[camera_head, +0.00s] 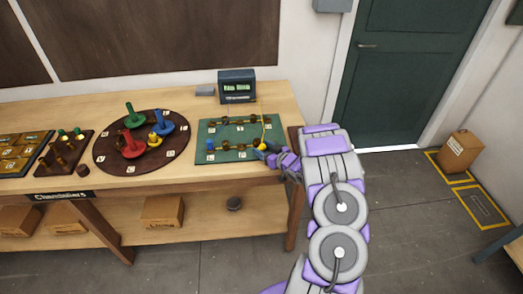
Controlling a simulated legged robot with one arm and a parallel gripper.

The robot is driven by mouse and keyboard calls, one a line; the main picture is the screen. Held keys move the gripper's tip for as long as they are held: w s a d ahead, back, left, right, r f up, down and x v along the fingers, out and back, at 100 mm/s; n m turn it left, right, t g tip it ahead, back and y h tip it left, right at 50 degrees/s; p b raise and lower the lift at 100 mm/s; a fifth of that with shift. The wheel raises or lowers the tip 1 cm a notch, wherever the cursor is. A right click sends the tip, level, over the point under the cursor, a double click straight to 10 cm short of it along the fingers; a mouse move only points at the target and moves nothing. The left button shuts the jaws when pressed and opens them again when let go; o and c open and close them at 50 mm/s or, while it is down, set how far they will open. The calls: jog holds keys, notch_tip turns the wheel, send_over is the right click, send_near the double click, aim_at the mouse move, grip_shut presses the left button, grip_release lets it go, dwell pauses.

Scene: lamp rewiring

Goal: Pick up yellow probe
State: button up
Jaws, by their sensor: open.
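A small yellow piece (262,146), which looks like the yellow probe, is at the right front part of the green board (232,154). A thin yellow line runs up from it along the board's right side. My gripper (270,151) is low over the board's right front corner, right beside the yellow piece. It is open. The fingers are small here and partly cover the spot, so I cannot tell whether they touch or straddle the probe.
A dark meter (237,84) stands behind the board. A round brown board (104,150) with red, green, blue and yellow pieces is to the left. A dark wooden rack (62,150) stands farther left.

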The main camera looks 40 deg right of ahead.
jog(key=shift+d+f, duration=0.1)
jog(key=shift+d, duration=0.3)
jog(key=shift+c, duration=1.2)
jog(key=shift+a, duration=0.45)
jog(key=c, duration=0.7)
jog(key=shift+d+r, duration=0.3)
jog(key=shift+r, duration=0.2)
notch_tip(320, 180, up, 3)
jog(key=shift+r+p, duration=0.1)
jog(key=shift+p, duration=0.55)
jog(key=s+d+r+p, duration=0.1)
jog(key=s+d, duration=0.1)
jog(key=s, duration=1.3)
jog(key=shift+s+d+p, duration=0.25)
jog(key=shift+s+p, duration=0.15)
